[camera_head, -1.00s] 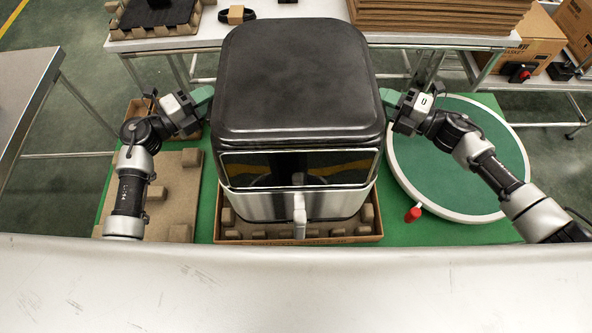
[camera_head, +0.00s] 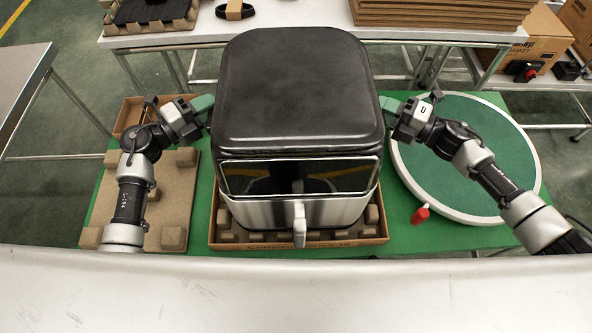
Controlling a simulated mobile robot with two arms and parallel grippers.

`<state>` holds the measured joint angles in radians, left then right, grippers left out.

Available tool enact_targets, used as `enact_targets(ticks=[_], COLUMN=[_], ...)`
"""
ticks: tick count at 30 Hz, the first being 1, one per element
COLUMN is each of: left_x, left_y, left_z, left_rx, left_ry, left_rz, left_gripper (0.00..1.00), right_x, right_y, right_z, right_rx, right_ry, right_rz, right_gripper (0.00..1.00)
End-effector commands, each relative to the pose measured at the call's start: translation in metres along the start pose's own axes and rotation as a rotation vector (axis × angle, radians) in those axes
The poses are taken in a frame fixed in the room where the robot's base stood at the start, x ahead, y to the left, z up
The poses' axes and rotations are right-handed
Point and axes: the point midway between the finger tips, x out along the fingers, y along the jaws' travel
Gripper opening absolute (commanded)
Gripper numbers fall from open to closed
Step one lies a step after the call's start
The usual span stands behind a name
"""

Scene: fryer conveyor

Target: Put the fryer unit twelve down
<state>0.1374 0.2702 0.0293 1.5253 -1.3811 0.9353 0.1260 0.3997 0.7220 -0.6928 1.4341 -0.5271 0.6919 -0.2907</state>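The fryer unit (camera_head: 300,95) is a large black-topped box with a dark front window, a steel lower front and a grey handle. It stands upright over an open cardboard tray (camera_head: 225,243) with brown padding blocks, its lower part within the tray's outline. Its underside is hidden, so I cannot tell whether it rests on the tray's floor. My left gripper (camera_head: 204,103) is at its left side and my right gripper (camera_head: 389,104) at its right side, green fingertips against or very near the walls. The finger gaps are not clear.
A round green turntable (camera_head: 465,150) with a white rim and red knob lies on the right of the green bench (camera_head: 405,236). A cardboard sheet with blocks (camera_head: 165,207) lies on the left. A grey ledge (camera_head: 300,290) crosses the front. Stacked cardboard (camera_head: 440,12) is behind.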

Motion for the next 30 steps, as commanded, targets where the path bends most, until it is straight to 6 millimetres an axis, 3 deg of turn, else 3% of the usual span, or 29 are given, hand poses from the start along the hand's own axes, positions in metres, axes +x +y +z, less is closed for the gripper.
enact_targets(ticks=[2,3,8,19,30], left_x=[-0.001,-0.001,-0.001,-0.009,-0.082], left_y=[0.003,0.005,0.004,0.005,0.005], left_z=[0.003,0.002,0.001,0.001,0.0], left_rx=[0.002,-0.001,-0.001,0.0,-0.001], left_ry=[-0.005,-0.005,-0.003,-0.002,-0.002], left_rz=[-0.006,0.001,0.001,0.002,0.006], left_gripper=[0.0,0.3,0.53,0.53,0.53], right_x=[-0.001,-0.002,-0.001,0.0,0.0], right_y=[-0.003,-0.005,-0.004,-0.004,-0.004], right_z=[0.003,0.002,0.001,0.0,0.0], right_rx=[-0.003,0.0,0.0,0.0,0.0], right_ry=[-0.004,-0.005,-0.003,-0.001,0.0], right_rz=[0.005,-0.002,-0.001,0.0,0.0], right_gripper=[0.0,0.3,0.53,0.53,0.53])
